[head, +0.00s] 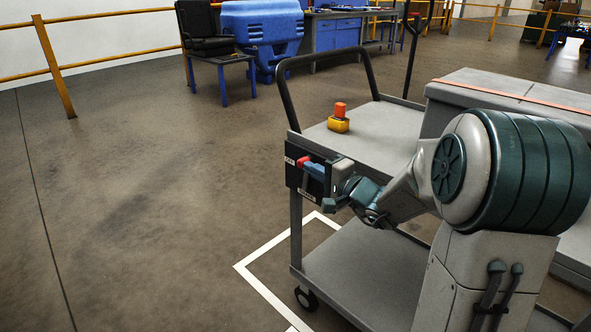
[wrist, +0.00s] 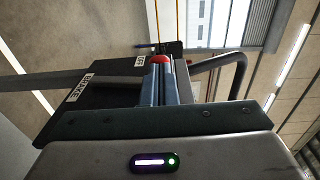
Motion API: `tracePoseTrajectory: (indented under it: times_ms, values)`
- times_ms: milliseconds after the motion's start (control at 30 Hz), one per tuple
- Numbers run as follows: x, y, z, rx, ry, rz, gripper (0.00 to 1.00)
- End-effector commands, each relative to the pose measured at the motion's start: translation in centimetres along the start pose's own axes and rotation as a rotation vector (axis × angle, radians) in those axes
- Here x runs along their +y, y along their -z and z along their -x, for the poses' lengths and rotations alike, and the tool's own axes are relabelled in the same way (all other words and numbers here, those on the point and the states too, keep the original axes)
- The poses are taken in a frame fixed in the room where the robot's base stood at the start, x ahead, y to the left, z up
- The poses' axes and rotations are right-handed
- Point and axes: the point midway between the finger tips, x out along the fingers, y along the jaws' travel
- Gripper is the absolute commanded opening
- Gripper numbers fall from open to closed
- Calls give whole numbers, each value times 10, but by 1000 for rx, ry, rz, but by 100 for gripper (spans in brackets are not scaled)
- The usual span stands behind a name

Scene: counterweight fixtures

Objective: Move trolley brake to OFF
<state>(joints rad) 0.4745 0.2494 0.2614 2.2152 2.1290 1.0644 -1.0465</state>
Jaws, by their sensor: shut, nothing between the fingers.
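The trolley (head: 340,270) is a grey two-shelf cart with black tube handles. On its near left end is a black brake panel (head: 292,176), also at the left of the wrist view (wrist: 110,98). It carries a label reading BRAKE (wrist: 78,92) and a smaller label (wrist: 138,61) too small to read surely. A red lever knob (head: 303,160) shows at the panel, just past my fingertips in the wrist view (wrist: 159,59). My gripper (head: 312,167) has blue fingers, shut and empty, right at the knob. I cannot tell whether they touch it. The lever's shaft is mostly hidden.
A yellow object with an orange-red top (head: 339,120) stands on the upper shelf. A grey case with an orange strip (head: 510,88) is close on the right. White floor tape (head: 262,283) runs beside the trolley. The floor at left is clear.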

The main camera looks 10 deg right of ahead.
Motion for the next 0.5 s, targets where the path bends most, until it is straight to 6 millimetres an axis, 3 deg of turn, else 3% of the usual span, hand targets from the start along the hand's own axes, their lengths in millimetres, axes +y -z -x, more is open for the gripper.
tracePoseTrajectory:
  times_ms: [500]
  values:
    - [1,2,3,3,-10,1,0]
